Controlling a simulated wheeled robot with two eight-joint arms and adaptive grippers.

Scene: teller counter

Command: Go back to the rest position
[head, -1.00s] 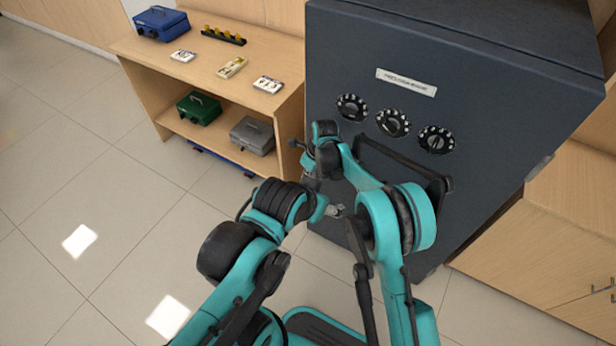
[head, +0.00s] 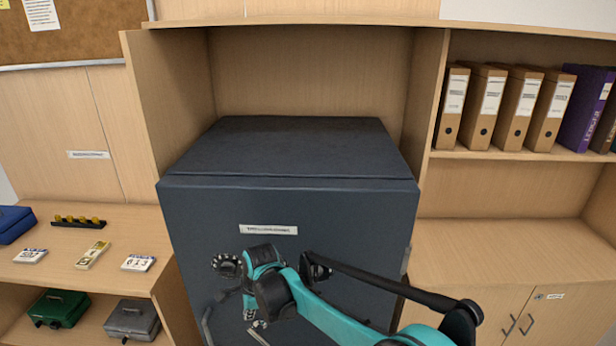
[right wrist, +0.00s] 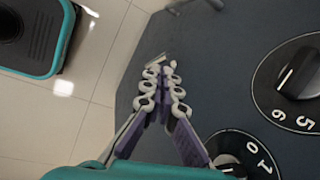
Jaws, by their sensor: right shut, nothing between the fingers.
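My right gripper (head: 259,331) is low in the head view, in front of the dark blue safe (head: 290,212). It also shows in the right wrist view (right wrist: 168,66), with its fingers shut and empty. The fingertips point past the safe's door, and I cannot tell if they touch it. My right forearm comes in from the lower right and covers part of the door. One dial (head: 226,264) shows on the door in the head view. My left gripper is out of view.
Green (head: 59,308) and grey (head: 132,319) boxes are below. Several binders (head: 487,108) stand on the right shelf; the counter (head: 505,250) below is clear.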

